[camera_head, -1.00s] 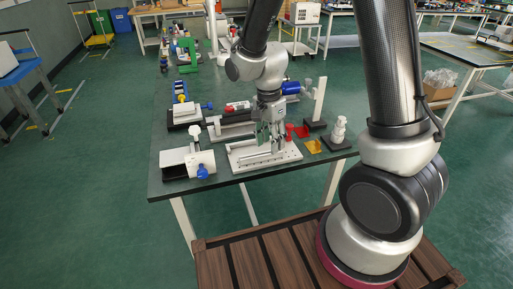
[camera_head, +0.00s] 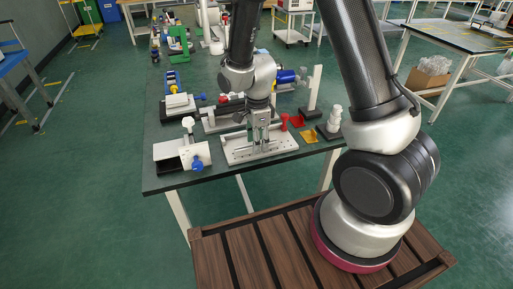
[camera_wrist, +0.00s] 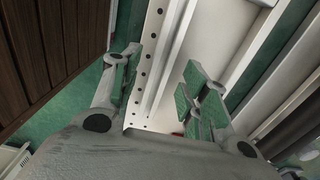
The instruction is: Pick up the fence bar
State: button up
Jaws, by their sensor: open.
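A white base plate with a row of holes (camera_head: 284,149) lies near the front edge of the dark table. A long pale bar, apparently the fence bar (camera_wrist: 169,67), runs along the plate in the wrist view, beside the row of holes. My gripper (camera_head: 260,144) points down over the plate in the head view and hides part of the bar there. In the wrist view my gripper (camera_wrist: 158,88) is open, with one green-padded finger on each side of the bar's line. I see no clear contact with the bar.
A white clamp-like fixture with a blue knob (camera_head: 197,162) stands left of the plate. Red (camera_head: 297,121) and yellow (camera_head: 308,136) pieces, a white post (camera_head: 314,90) and a stacked white part (camera_head: 335,120) stand to the right. More fixtures crowd the table behind.

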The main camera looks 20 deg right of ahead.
jog(key=shift+f, duration=0.4)
jog(key=shift+c, duration=0.4)
grip_shut()
